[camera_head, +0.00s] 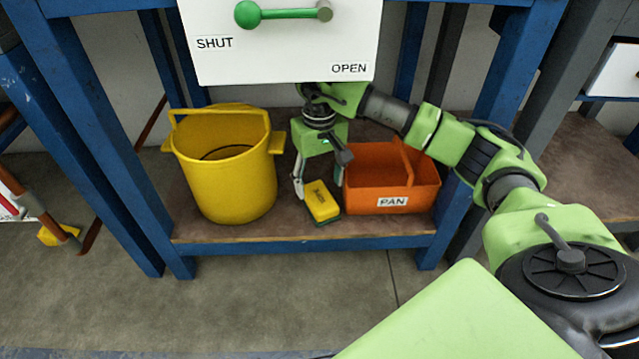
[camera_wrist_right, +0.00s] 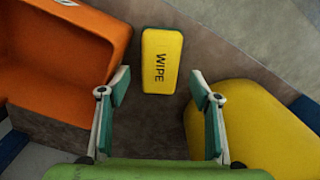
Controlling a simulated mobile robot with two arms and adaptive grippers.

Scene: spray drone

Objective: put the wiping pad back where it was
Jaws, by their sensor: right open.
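The wiping pad (camera_head: 321,202) is a small yellow block with a dark underside, lying on the brown lower shelf between the yellow bucket and the orange pan. In the right wrist view the pad (camera_wrist_right: 162,60) shows the word WIPE on top. My right gripper (camera_head: 318,187) is over the shelf beside the pad, pointing down. In the right wrist view its two fingers (camera_wrist_right: 160,90) are spread with nothing between them, and the pad lies beyond the fingertips, roughly centred. My left gripper is not in view.
The yellow bucket (camera_head: 225,175) stands left of the gripper, and the orange pan (camera_head: 415,190), labelled PAN, stands right of it. Both are close to the fingers. A white panel (camera_head: 280,45) marked SHUT and OPEN hangs above. Blue frame legs (camera_head: 95,150) flank the shelf (camera_head: 290,222).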

